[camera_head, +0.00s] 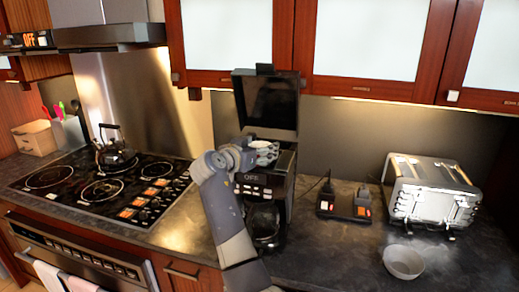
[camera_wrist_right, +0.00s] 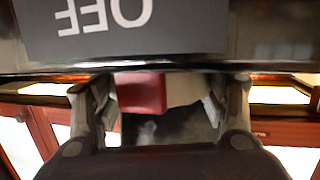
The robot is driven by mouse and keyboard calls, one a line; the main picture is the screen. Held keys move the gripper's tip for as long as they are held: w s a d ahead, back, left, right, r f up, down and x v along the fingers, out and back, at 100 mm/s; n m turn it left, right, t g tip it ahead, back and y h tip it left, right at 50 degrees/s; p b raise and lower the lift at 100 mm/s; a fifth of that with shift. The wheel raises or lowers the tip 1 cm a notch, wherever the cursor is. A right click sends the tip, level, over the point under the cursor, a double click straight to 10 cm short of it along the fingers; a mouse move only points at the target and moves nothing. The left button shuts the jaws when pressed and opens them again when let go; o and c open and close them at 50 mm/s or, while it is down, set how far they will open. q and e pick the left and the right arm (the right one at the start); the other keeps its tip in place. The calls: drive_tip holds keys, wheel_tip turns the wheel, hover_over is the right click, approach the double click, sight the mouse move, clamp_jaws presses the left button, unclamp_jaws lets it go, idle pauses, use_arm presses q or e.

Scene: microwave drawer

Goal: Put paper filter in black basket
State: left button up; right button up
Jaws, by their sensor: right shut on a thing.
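The coffee maker (camera_head: 270,178) stands on the counter with its black lid (camera_head: 268,105) raised. My right gripper (camera_head: 264,153) is at its open top, just above the OFF display, which also shows upside down in the right wrist view (camera_wrist_right: 125,28). The gripper is shut on a small whitish thing (camera_head: 262,144), which looks like the paper filter; its pale side shows between the fingers in the wrist view (camera_wrist_right: 186,88). The black basket cannot be made out; the gripper and the machine's front hide the inside. A glass carafe (camera_head: 264,222) sits below. My left gripper is out of view.
A grey bowl (camera_head: 404,262) lies on the counter at the right, in front of a silver toaster (camera_head: 432,193). A black socket strip (camera_head: 344,206) is between toaster and coffee maker. The stove (camera_head: 105,190) with a kettle (camera_head: 117,155) is at left. Cabinets (camera_head: 370,92) hang above.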

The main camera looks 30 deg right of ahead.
drive_tip(key=o, duration=0.8)
drive_tip(key=shift+r, duration=0.15)
drive_tip(key=shift+r+p, duration=0.25)
drive_tip(key=shift+p, duration=0.2)
drive_tip(key=shift+r+p, duration=0.45)
drive_tip(key=shift+p, duration=0.05)
drive_tip(key=a, duration=0.1)
drive_tip(key=s+a+b, duration=0.1)
drive_tip(key=a+b, duration=0.1)
drive_tip(key=shift+s+f, duration=0.2)
drive_tip(key=shift+s, duration=0.05)
drive_tip(key=b+v, duration=0.3)
drive_tip(key=v, duration=0.5)
drive_tip(key=shift+s+a+r, duration=0.15)
drive_tip(key=shift+a+r, duration=0.1)
drive_tip(key=shift+r, duration=0.15)
